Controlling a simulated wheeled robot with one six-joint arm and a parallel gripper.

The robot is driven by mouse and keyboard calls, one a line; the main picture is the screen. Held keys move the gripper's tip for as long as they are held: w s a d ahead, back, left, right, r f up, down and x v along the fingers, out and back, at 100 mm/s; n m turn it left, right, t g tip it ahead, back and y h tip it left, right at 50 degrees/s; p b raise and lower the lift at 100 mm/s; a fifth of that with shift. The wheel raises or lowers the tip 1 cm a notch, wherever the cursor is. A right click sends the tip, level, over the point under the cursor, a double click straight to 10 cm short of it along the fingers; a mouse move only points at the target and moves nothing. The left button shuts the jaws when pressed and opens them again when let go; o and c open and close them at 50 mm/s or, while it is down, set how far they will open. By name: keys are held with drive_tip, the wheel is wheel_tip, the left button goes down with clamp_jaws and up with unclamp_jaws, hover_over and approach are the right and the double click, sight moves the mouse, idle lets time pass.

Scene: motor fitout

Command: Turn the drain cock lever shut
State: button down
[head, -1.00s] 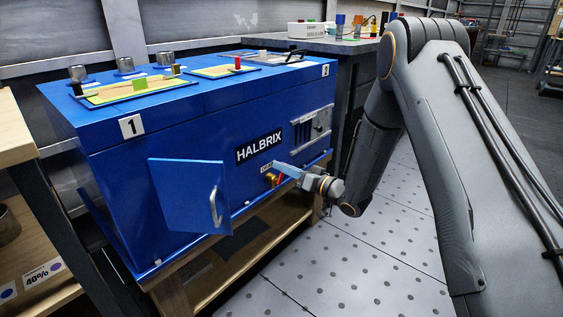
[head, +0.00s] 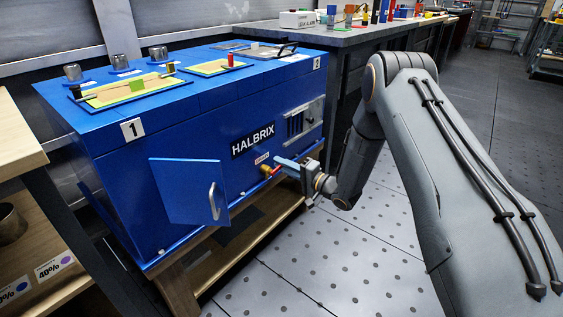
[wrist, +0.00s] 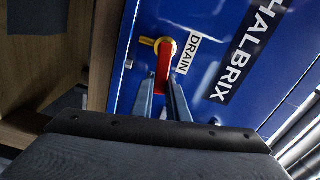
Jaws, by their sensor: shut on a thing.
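The drain cock is a brass fitting (wrist: 167,47) with a red lever (wrist: 164,68), low on the front of the blue HALBRIX cabinet (head: 225,130). It also shows in the head view (head: 266,169), small and partly hidden by my fingers. In the wrist view the lever runs from the brass body down between my fingertips. My gripper (wrist: 164,88) is shut on the lever's end, one finger on each side. A white DRAIN label (wrist: 188,53) is beside the cock.
A blue door (head: 188,190) with a grey handle stands open left of the cock. A wooden stand (head: 250,235) carries the cabinet. The perforated floor (head: 330,255) in front is clear. A wooden bench (head: 15,135) is at the left.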

drive_tip(key=shift+f+m, duration=0.5)
drive_tip(key=shift+m, duration=0.5)
drive_tip(key=c, duration=1.7)
unclamp_jaws()
drive_tip(key=p+v, duration=0.2)
drive_tip(key=v, duration=0.6)
drive_tip(key=shift+w, duration=0.1)
